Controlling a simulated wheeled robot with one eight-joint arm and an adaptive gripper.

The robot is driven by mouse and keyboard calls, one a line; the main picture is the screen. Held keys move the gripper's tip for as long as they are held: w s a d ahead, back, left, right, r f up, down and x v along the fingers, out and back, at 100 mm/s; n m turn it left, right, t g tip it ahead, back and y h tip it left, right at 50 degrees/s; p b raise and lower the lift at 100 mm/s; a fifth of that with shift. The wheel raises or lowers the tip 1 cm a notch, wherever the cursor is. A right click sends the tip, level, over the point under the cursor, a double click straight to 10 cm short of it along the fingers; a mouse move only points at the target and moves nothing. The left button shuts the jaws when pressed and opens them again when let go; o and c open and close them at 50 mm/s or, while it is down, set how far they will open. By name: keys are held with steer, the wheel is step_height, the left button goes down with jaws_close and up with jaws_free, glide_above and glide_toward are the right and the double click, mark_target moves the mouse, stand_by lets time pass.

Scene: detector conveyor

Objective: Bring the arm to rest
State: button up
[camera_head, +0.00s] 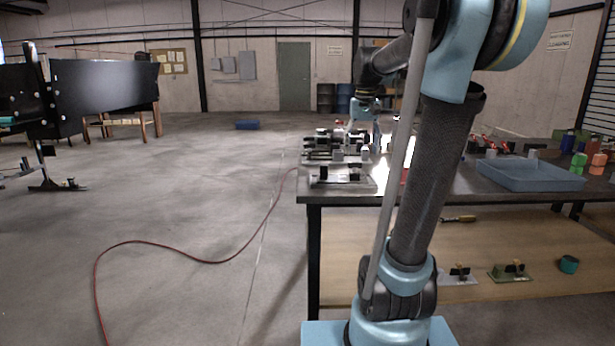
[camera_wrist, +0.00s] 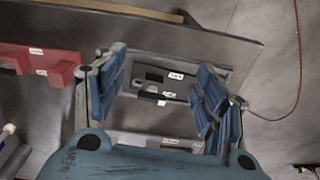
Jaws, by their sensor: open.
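My arm (camera_head: 435,165) rises from its base in the foreground of the head view, bends at the top and reaches away over the dark table. My gripper (camera_wrist: 160,85) points down above the table, with its blue-padded fingers spread apart. Nothing is held between the pads. Below and between them lie grey metal plates (camera_wrist: 211,78) with black blocks and small white labels. In the head view, the wrist hangs just behind or above the metal fixture (camera_head: 343,178) at the table's left end; the fingertips are hard to make out there.
A blue tray (camera_head: 530,177) and several coloured containers stand on the table's right side. A red part (camera_wrist: 40,62) lies left of my gripper in the wrist view. A red cable (camera_head: 200,260) runs over the open floor at left. A lower shelf (camera_head: 520,240) holds small parts.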

steer(key=s+f+t, duration=0.1)
steer(key=s+f, duration=2.3)
steer(key=s, duration=0.1)
steer(key=shift+f+n+t, duration=0.2)
steer(key=shift+n+t, duration=0.1)
steer(key=shift+n, duration=0.1)
steer(key=shift+w+f, duration=0.2)
steer(key=shift+w, duration=0.25)
